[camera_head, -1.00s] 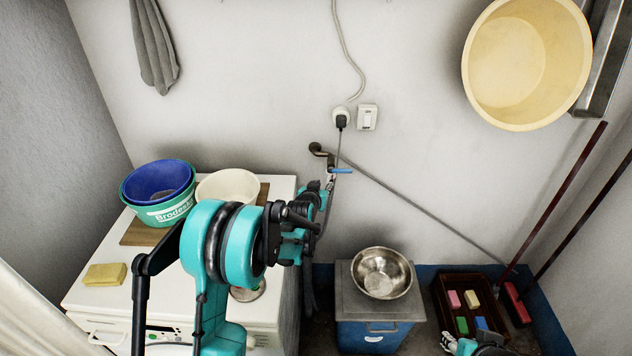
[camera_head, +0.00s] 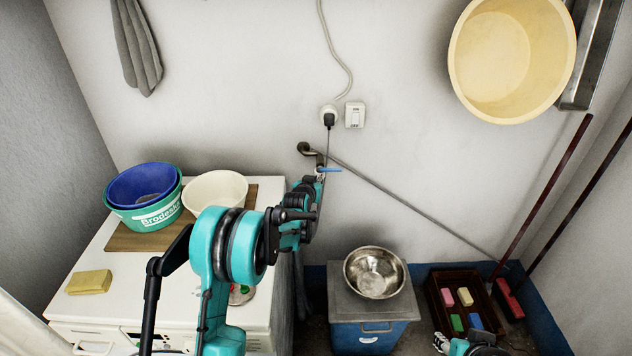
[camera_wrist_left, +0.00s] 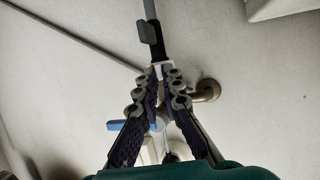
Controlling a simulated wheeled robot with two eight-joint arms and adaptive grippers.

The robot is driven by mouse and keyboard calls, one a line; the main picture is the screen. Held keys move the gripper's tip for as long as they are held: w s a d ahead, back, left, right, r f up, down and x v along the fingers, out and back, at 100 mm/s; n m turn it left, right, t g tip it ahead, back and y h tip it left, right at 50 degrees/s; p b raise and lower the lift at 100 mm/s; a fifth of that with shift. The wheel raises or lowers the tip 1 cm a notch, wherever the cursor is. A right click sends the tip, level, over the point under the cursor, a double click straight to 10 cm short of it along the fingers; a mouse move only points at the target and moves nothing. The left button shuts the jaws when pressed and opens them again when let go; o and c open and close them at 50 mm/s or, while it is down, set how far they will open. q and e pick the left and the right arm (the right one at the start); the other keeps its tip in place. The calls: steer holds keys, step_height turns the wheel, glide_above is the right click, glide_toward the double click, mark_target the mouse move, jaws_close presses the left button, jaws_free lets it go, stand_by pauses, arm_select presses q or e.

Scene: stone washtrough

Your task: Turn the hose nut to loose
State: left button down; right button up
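A tap with a blue lever (camera_head: 329,169) and a brown elbow pipe (camera_head: 307,149) sticks out of the back wall. My left gripper (camera_head: 316,181) is at the tap, just below the lever. In the left wrist view its two fingers (camera_wrist_left: 163,74) stand on either side of a pale part of the tap, with a narrow gap between the tips. The black hose fitting with a side lug (camera_wrist_left: 152,38), apparently the hose nut, lies just beyond the tips. Contact cannot be made out. My right gripper (camera_head: 441,343) shows only partly at the bottom edge.
A white washing machine (camera_head: 88,313) with basins stands left of the tap. A steel bowl (camera_head: 375,272) sits on a blue-based box below right. A dark crate (camera_head: 433,298) holds coloured blocks. A thin pipe (camera_head: 420,205) slants down the wall.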

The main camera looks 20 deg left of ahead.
arm_select(q)
steer(key=shift+a, duration=0.2)
steer(key=shift+w+a+m+g+h+p, duration=0.1)
steer(key=shift+a+m+g+h, duration=0.25)
steer(key=shift+m+h, duration=0.7)
steer(key=shift+w+a+m+g+h+p, duration=0.15)
steer(key=shift+a+m+h, duration=0.4)
steer(key=shift+m+h, duration=0.5)
steer(key=shift+w+a+m+g+h+p, duration=0.15)
steer(key=shift+a+m+h, duration=0.3)
steer(key=shift+m+h, duration=0.55)
steer(key=shift+a+g+h, duration=0.1)
steer(key=shift+g+h, duration=0.15)
steer(key=shift+h, duration=0.05)
steer(key=c, duration=1.7)
jaws_free()
steer(key=shift+s, duration=0.1)
steer(key=v, duration=0.7)
steer(key=shift+s+a, duration=0.1)
steer(key=shift+a, duration=0.05)
